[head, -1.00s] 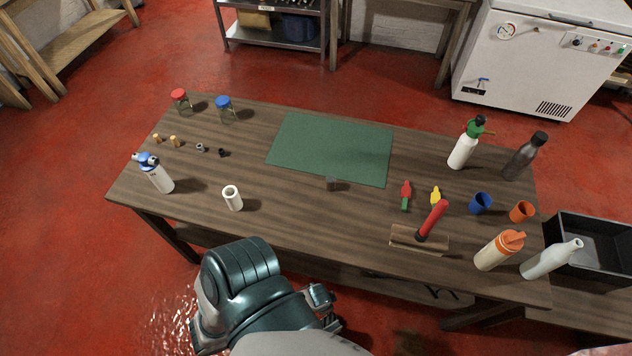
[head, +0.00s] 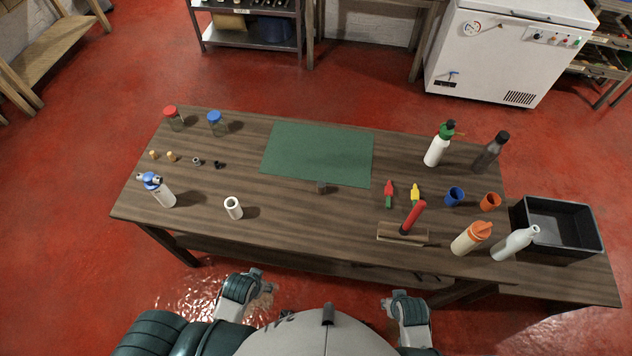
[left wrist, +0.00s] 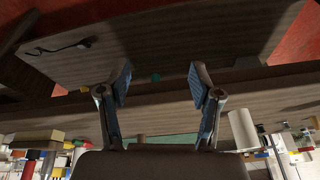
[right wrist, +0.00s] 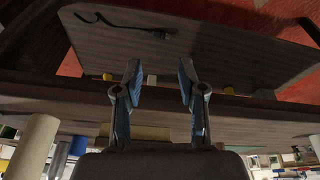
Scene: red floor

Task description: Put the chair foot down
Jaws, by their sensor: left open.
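A small dark grey piece, which looks like the chair foot (head: 321,187), stands on the wooden table at the front edge of the green mat (head: 318,152). Nothing holds it. My left gripper (head: 254,278) is in front of the table, below its front edge and well apart from the piece. In the left wrist view its fingers (left wrist: 159,86) are spread and empty. My right gripper (head: 398,298) is also in front of the table. In the right wrist view its fingers (right wrist: 159,75) are spread with nothing between them. I cannot make out the piece in either wrist view.
On the table (head: 290,222) stand a white roll (head: 233,208), a blue-capped bottle (head: 158,190), jars and small fittings at left. Bottles, cups, clamps and a red-handled tool (head: 413,218) stand at right. A black crate (head: 575,250) is at far right. The mat is bare.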

